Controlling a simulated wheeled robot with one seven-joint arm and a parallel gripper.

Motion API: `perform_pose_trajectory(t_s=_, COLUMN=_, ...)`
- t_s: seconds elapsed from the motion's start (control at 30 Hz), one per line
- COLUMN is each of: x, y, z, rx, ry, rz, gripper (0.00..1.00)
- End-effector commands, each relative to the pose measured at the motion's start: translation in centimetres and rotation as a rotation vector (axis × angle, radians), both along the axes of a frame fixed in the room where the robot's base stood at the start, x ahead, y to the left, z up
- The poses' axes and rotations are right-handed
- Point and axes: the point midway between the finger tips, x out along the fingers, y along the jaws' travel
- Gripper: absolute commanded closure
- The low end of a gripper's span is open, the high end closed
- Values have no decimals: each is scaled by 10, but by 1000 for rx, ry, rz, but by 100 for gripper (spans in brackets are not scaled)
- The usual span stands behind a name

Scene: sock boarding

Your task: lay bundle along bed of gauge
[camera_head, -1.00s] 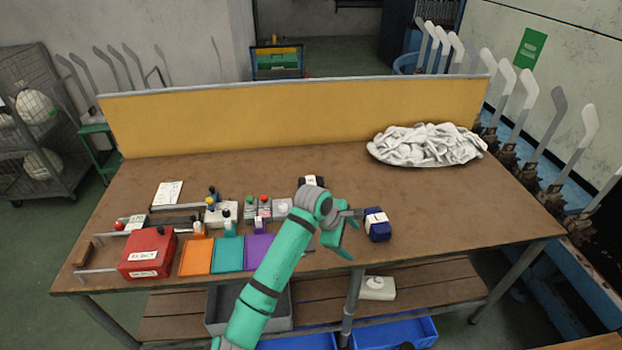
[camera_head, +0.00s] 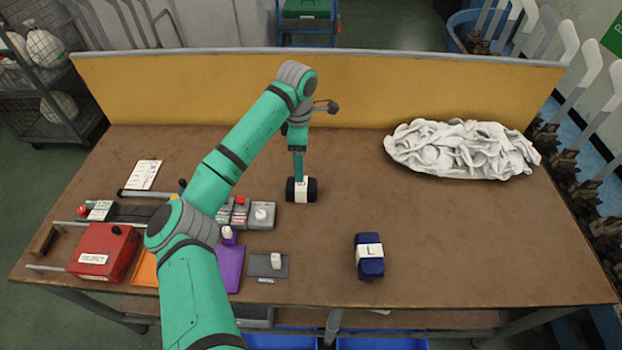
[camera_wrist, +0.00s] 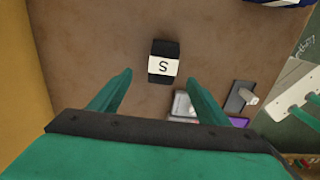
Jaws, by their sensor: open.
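A black bundle with a white band (camera_head: 302,190) lies on the table right of the grey blocks. The wrist view shows its band marked S (camera_wrist: 163,76). My gripper (camera_head: 298,176) points down just above it, open and empty; in the wrist view the two fingers (camera_wrist: 160,80) stand apart, with the bundle between and beyond their tips. A blue bundle (camera_head: 369,270) with a white band marked L lies nearer the front. What looks like the gauge, a long dark bed with a red knob (camera_head: 133,213), lies at the left, partly hidden by my arm.
A small grey plate with a white knob (camera_head: 268,266) lies near the front. A white sock heap (camera_head: 462,150) lies back right. The right front is clear.

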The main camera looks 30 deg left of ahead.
Motion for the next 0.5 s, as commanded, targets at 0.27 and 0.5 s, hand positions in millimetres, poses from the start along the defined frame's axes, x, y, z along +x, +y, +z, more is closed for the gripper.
perform_pose_trajectory(t_s=0.27, x=1, y=-3, z=-39, rx=1, ry=3, rz=-4, gripper=30)
perform_pose_trajectory(t_s=0.5, x=5, y=-10, z=-55, rx=1, ry=2, rz=-17, gripper=30)
